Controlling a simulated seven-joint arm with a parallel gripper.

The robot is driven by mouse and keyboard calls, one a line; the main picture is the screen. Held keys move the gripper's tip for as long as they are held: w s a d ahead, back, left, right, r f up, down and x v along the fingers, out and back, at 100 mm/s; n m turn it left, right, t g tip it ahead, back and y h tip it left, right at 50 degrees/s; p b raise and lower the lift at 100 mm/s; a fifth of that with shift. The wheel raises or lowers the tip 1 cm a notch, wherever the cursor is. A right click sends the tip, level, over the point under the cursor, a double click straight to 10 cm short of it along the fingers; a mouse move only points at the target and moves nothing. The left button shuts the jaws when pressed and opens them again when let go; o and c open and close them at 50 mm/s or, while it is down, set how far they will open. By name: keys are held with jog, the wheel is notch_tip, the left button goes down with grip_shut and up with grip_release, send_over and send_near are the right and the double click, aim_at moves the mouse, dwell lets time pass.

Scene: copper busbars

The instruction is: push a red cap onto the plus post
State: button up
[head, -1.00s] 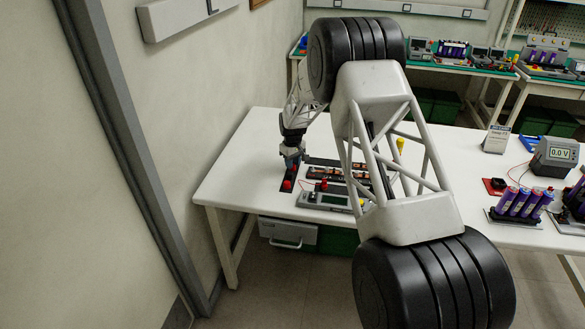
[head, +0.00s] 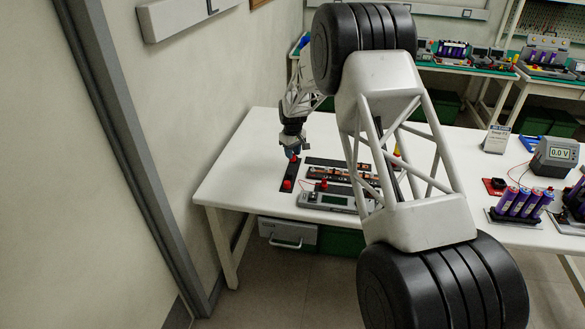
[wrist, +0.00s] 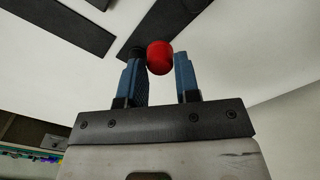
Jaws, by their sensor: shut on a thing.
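I cannot pick out the plus post for certain; the dark busbar assembly (head: 343,173) lies to the right of the strip.
A 0.0 V display box (head: 555,153) and purple cells (head: 520,203) are on the right. The table's left part (head: 235,180) is clear. My arm covers the middle.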

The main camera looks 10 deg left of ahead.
jog(key=shift+d, duration=0.1)
jog(key=d+r, duration=0.1)
jog(key=d, duration=0.1)
jog(key=d+r, duration=0.1)
jog(key=d, duration=0.2)
jog(key=d+r, duration=0.2)
jog(key=d, duration=0.1)
jog(key=shift+s+d, duration=0.2)
jog(key=shift+s, duration=0.05)
jog(key=shift+f, duration=0.1)
jog(key=shift+f, duration=1.75)
jog(key=shift+f, duration=0.15)
jog(key=shift+f, duration=1.55)
jog(key=shift+f, duration=0.2)
jog(key=o, duration=0.8)
